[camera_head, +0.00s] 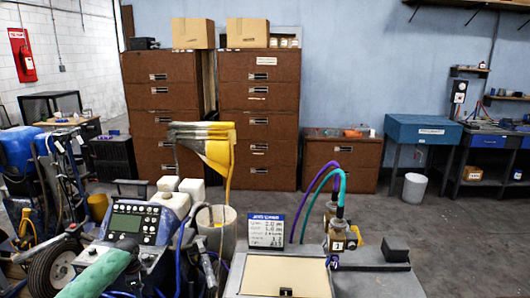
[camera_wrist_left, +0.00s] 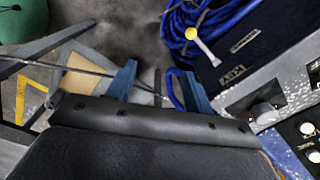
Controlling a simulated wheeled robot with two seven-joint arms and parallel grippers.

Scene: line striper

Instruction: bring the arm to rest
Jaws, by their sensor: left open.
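My left gripper (camera_wrist_left: 158,92) shows in the left wrist view. Its two blue fingers stand apart, and I see nothing clearly held between them. Its dark body fills the bottom of that view. A grey panel with knobs (camera_wrist_left: 262,112) is close on the right of the gripper. A coiled blue hose (camera_wrist_left: 185,35) lies beyond the fingers. My right gripper is in neither view.
The line striper's control panel (camera_head: 135,222) stands at the front left, beside a green cylinder (camera_head: 95,275). A bench (camera_head: 375,284) bears a tan panel (camera_head: 284,276) and hose fittings (camera_head: 341,236). Brown cabinets (camera_head: 258,122) line the back. Open floor (camera_head: 455,245) lies to the right.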

